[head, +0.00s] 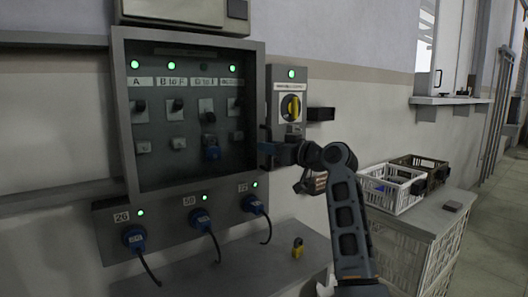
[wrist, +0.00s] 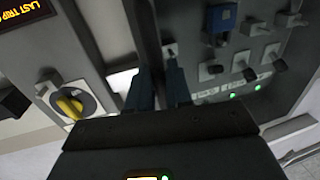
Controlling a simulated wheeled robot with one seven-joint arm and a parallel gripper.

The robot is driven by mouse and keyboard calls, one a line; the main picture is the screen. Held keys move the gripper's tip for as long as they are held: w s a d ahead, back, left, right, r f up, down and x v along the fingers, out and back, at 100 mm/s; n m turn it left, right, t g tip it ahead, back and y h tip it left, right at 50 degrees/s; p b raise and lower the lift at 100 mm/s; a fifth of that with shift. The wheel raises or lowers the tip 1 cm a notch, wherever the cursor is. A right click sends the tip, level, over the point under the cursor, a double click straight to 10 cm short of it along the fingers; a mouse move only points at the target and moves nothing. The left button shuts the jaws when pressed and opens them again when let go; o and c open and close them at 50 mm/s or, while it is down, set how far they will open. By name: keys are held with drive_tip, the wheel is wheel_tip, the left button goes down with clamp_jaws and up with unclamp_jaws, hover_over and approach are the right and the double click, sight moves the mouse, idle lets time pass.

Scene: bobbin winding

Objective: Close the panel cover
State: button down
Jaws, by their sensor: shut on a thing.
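The panel box (head: 118,110) is a grey-framed wall box with labelled switches and green lamps inside. Its dark, see-through panel cover (head: 165,105) appears to lie across the front, at or close to the frame; I cannot tell whether a gap is left. My gripper (head: 266,148) is at the box's right edge, about mid-height. In the wrist view my gripper (wrist: 158,90) has its blue fingers shut on a narrow upright grey strip (wrist: 148,45), which looks like the cover's edge or handle. The fingertips' contact is partly hidden.
A yellow rotary switch (head: 291,107) is on a box just right of the panel. Blue plugs (head: 201,219) with cables hang below it. A yellow padlock (head: 297,248) sits on the ledge. Crates (head: 392,187) stand at the right, with open floor beyond.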

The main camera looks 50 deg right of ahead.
drive_tip(key=shift+s+d, duration=0.1)
drive_tip(key=shift+d, duration=0.15)
drive_tip(key=c, duration=1.2)
unclamp_jaws()
drive_tip(key=shift+d, duration=0.1)
drive_tip(key=shift+c, duration=0.2)
drive_tip(key=s+a, duration=0.1)
drive_tip(key=s, duration=0.6)
drive_tip(key=shift+s+b, duration=0.35)
